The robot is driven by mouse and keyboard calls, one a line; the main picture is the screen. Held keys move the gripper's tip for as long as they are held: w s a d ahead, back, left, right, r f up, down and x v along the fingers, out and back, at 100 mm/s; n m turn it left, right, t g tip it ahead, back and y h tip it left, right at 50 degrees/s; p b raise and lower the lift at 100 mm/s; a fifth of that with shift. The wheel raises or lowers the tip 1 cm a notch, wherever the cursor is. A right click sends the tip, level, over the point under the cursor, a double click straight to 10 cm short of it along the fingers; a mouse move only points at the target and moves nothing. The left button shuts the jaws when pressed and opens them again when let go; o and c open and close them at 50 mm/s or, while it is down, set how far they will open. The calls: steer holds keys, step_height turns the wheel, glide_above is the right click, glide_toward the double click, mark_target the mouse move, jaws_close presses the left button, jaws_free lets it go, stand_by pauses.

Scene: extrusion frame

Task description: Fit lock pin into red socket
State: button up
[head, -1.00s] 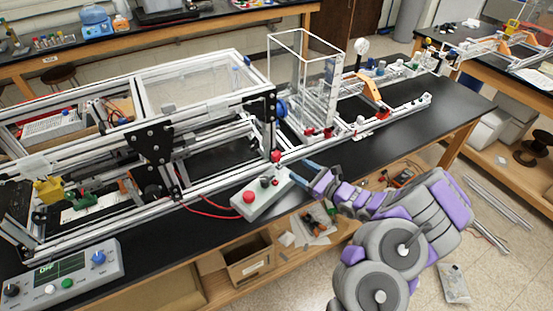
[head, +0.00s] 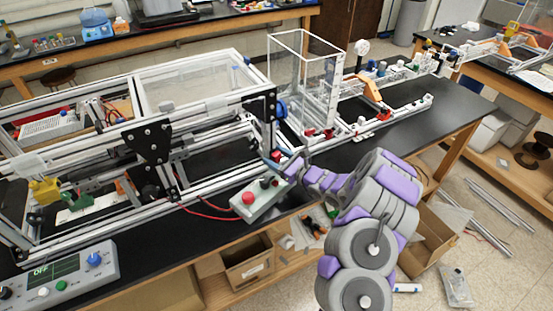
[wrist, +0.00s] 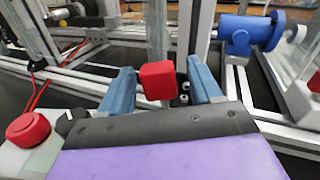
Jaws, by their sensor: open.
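In the wrist view my gripper (wrist: 162,82) is open, its two blue fingers apart. A red block (wrist: 157,81) shows between the fingertips, in front of a grey upright post; I cannot tell whether they touch it. It looks like the lock pin's head, but its shaft is not visible.
A control box (head: 258,202) with a red button stands just in front of the frame, close under my arm. The aluminium extrusion frame (head: 110,222) fills the bench. A blue motor (wrist: 250,31) is to the right of the fingers. An open carton (head: 247,258) is below.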

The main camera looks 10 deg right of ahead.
steer(key=c, duration=1)
steer(key=shift+c, duration=0.2)
steer(key=shift+r, duration=0.15)
